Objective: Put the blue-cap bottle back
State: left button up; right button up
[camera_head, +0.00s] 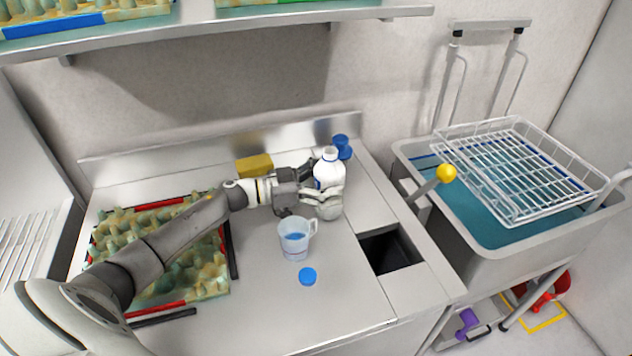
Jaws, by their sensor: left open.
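A white bottle (328,170) with an open, uncapped neck stands upright at the back of the steel counter. My left gripper (322,190) is open, with its fingers around or close beside the bottle; I cannot tell whether they touch it. A blue cap (307,276) lies on the counter near the front, apart from the bottle. Another blue-topped item (342,146) stands just behind the bottle, partly hidden by it. A clear measuring cup (295,240) with blue liquid stands in front of the gripper. My right gripper is not in view.
An egg tray (222,290) lies under my left arm on the counter. A yellow sponge (254,165) sits at the back. A square opening (390,250) is right of the cup. A sink with water (470,205) and wire rack (522,213) stands at the right. A shelf (300,15) is above.

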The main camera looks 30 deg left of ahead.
pick_arm(q)
jog(key=b+v, duration=0.2)
jog(key=v, duration=0.8)
jog(key=shift+f+b, duration=0.1)
jog(key=shift+b, duration=0.2)
jog(key=shift+v, duration=1.05)
jog(key=shift+r, duration=0.3)
